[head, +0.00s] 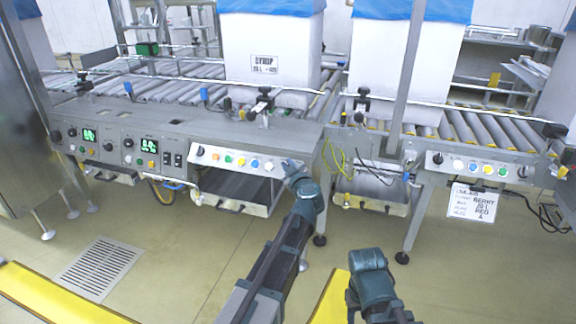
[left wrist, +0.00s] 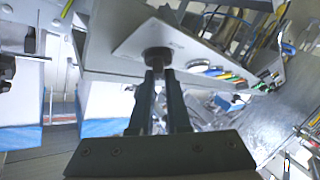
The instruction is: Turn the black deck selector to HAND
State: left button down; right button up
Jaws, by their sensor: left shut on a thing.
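My left gripper (head: 289,165) is at the right end of a sloped white control panel (head: 232,169) on the conveyor front. In the left wrist view, its fingers (left wrist: 159,75) are shut on a round black knob (left wrist: 157,57) on the panel face. In the head view the gripper hides this knob. Its pointer and any HAND marking cannot be read. Another black knob (head: 200,151) sits at the panel's left end. My right arm's end (head: 368,261) is low over the floor, away from the panels; its fingers cannot be made out.
Coloured buttons (head: 241,161) line the panel beside the held knob. A similar panel (head: 480,167) with black end knobs is to the right, past a grey post (head: 404,80). White boxes with blue liners (head: 268,45) stand on the rollers. Yellow cables (head: 336,155) hang between the panels.

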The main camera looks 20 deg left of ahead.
pick_arm(q)
jog(key=shift+d+f, duration=0.1)
jog(key=c, duration=0.9)
grip_release()
jog(key=shift+w, duration=0.1)
jog(key=p+v, duration=0.2)
jog(key=v, duration=1.2)
